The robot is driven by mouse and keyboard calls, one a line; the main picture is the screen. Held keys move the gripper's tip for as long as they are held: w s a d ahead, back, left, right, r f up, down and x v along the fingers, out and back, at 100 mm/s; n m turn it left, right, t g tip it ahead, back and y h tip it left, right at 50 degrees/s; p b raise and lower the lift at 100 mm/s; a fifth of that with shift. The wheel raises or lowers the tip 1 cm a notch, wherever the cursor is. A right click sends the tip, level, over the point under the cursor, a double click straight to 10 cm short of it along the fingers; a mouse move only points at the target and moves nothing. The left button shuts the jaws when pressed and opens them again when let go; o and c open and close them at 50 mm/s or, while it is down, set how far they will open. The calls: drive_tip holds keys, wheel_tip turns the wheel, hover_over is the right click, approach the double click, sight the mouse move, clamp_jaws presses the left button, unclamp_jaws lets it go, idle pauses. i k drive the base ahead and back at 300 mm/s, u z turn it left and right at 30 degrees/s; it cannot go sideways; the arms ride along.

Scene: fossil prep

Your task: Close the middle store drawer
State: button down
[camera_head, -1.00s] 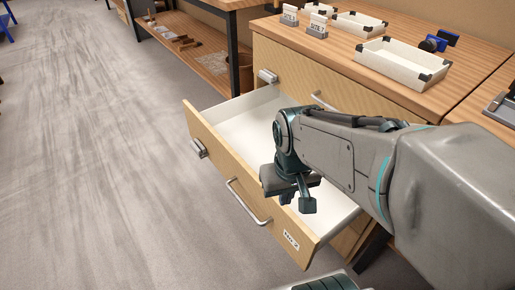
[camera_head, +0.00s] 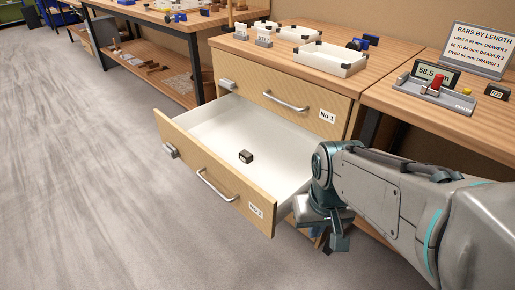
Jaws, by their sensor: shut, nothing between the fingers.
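The middle store drawer (camera_head: 215,176), labelled No 2, stands pulled far out of the cabinet. It has a light wood front with a metal handle (camera_head: 217,186) and a white inside. A small dark block (camera_head: 246,156) lies on the drawer's floor. My gripper (camera_head: 337,240) is shut and empty, pointing down just right of the drawer's near right end. My arm hides part of the cabinet's right side, and I cannot tell whether the gripper touches the drawer.
Above is the shut drawer No 1 (camera_head: 284,91). White trays (camera_head: 328,59) stand on the cabinet top. At right, a bench carries a gauge reading 58.5 (camera_head: 437,88) and a sign about bars by length (camera_head: 480,50). The floor (camera_head: 90,170) in front is clear.

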sight(209, 137)
drive_tip(key=u, duration=0.9)
drive_tip(key=k, duration=0.1)
drive_tip(key=z, duration=1.65)
drive_tip(key=i, duration=0.55)
drive_tip(key=u, duration=0.7)
drive_tip(key=i, duration=0.3)
drive_tip(key=u, duration=0.35)
